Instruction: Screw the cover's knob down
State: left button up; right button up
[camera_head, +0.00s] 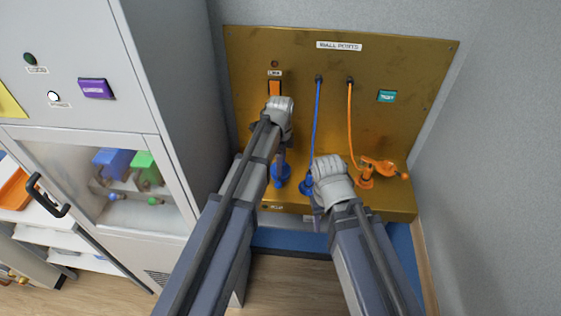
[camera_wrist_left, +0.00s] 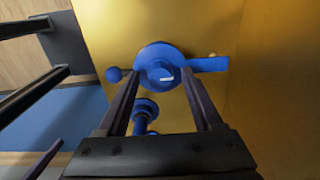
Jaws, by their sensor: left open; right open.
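A blue fitting stands on the brass shelf (camera_head: 395,205); its base (camera_head: 280,184) shows below my left arm in the head view. In the left wrist view its round blue cover (camera_wrist_left: 155,55) has a flat tab to the right and a small ball-ended pin (camera_wrist_left: 114,74) to the left. Which part is the knob, I cannot tell. My left gripper (camera_wrist_left: 160,82) is open, pointing at the fitting with its fingers either side of it; contact is unclear. My right gripper (camera_head: 317,215) is open and empty, right of the blue fitting; its dark fingers show at the left wrist view's left edge.
An orange fitting (camera_head: 366,182) with its cover (camera_head: 383,166) off to one side stands right on the shelf. Blue (camera_head: 316,120) and orange (camera_head: 350,120) hoses hang from the brass wall panel (camera_head: 420,95). A grey cabinet (camera_head: 165,70) stands close on the left.

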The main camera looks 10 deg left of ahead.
pick_arm(q)
jog(key=shift+r, duration=0.15)
notch_tip(320, 180, up, 8)
jog(key=p, duration=0.8)
jog(key=shift+f, duration=0.2)
jog(key=shift+s, duration=0.1)
jog(key=s+a+n, duration=0.4)
jog(key=s+n, duration=0.4)
jog(key=n, duration=0.1)
jog(key=s+a+n, duration=0.3)
jog(key=s+n, duration=0.5)
jog(key=n, duration=0.1)
jog(key=s+d+f+m+b, duration=0.2)
jog(key=d+f+b, duration=0.3)
jog(key=f+b, duration=0.2)
jog(key=s+d+f+m+y+b, duration=0.1)
jog(key=s+d+f+m+b, duration=0.1)
jog(key=d+f+b, duration=0.3)
notch_tip(320, 180, down, 3)
jog(key=b, duration=0.3)
jog(key=shift+s+d, duration=0.35)
jog(key=shift+d, duration=0.05)
